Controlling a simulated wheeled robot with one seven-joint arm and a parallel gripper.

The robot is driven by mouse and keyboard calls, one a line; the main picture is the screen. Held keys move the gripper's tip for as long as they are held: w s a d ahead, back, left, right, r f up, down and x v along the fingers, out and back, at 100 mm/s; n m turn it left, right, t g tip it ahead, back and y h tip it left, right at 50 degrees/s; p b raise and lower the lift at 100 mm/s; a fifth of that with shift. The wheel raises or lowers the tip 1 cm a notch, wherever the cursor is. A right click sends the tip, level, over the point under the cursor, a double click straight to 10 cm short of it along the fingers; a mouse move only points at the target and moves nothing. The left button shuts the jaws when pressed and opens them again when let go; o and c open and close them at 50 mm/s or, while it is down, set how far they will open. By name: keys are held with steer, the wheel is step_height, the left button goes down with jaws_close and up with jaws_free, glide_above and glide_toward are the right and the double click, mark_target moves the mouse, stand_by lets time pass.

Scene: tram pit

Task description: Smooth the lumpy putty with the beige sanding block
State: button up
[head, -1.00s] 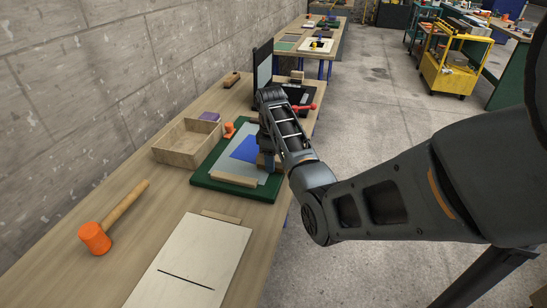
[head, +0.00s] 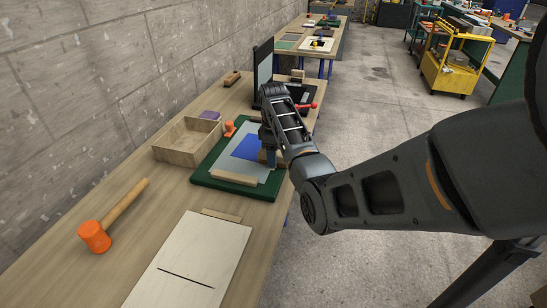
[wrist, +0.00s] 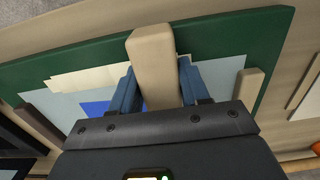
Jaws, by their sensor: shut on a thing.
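My gripper (head: 268,160) is shut on the beige sanding block (wrist: 153,62), which stands between the blue fingers in the wrist view. The block is over the grey-blue panel (wrist: 215,75), which lies on a green board (wrist: 215,35). A cream patch with a stepped, ragged edge (wrist: 88,78), apparently the putty, lies on the panel just left of the block in the wrist view. My arm hides it in the head view. A blue area (head: 246,148) marks the panel's middle. I cannot tell whether the block touches the putty.
Wooden strips lie along the panel's near end (head: 233,178) and far end (wrist: 42,126). An open wooden tray (head: 187,145) and an orange clamp-like item (head: 229,129) are to the left. An orange mallet (head: 96,235) and a pale slotted board (head: 190,265) are nearer.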

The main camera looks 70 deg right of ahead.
steer(key=shift+w+d+b, duration=0.1)
steer(key=shift+d+b, duration=0.55)
steer(key=shift+d, duration=1.45)
steer(key=shift+w+d+f+b, duration=0.1)
steer(key=shift+d+f+b, duration=0.05)
steer(key=shift+d+b, duration=1.05)
steer(key=shift+w+d+b, duration=0.1)
steer(key=shift+d+b, duration=0.65)
steer(key=shift+d, duration=0.95)
steer(key=shift+w+d+b, duration=0.1)
steer(key=shift+d+b, duration=1.1)
steer(key=shift+b, duration=0.25)
steer(key=shift+d+b, duration=0.95)
steer(key=shift+b, duration=0.2)
steer(key=shift+r+p, duration=0.25)
steer(key=shift+p, duration=0.05)
steer(key=shift+f, duration=0.15)
